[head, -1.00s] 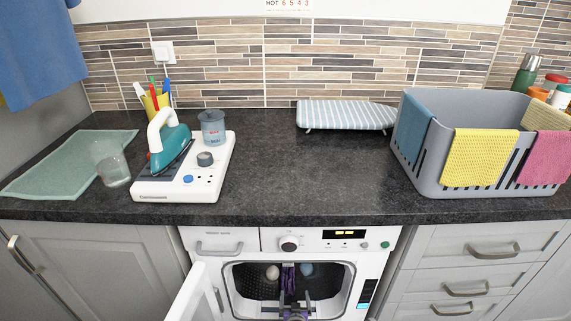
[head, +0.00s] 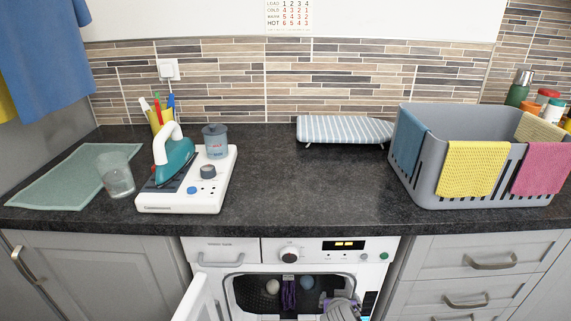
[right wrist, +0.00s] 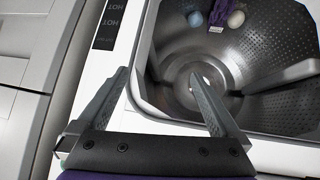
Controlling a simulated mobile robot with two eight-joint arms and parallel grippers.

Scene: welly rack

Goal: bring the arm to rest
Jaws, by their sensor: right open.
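My right gripper (head: 340,308) is at the right side of the washing machine's open drum mouth, low in the head view. In the right wrist view the same gripper (right wrist: 158,82) has its two fingers spread wide with nothing between them. Behind the fingers is the metal drum (right wrist: 185,60). A purple cloth (head: 288,294) lies in the drum between a white ball (head: 272,287) and a blue ball (head: 306,283). The cloth (right wrist: 217,16) is apart from the gripper. My left gripper is not in view.
The washing machine door (head: 200,298) stands open at the left. The dark worktop (head: 300,190) above holds an iron (head: 176,163), a glass (head: 116,176), a small ironing board (head: 344,129) and a grey crate (head: 425,187) with cloths over its rim. The worktop's middle is clear.

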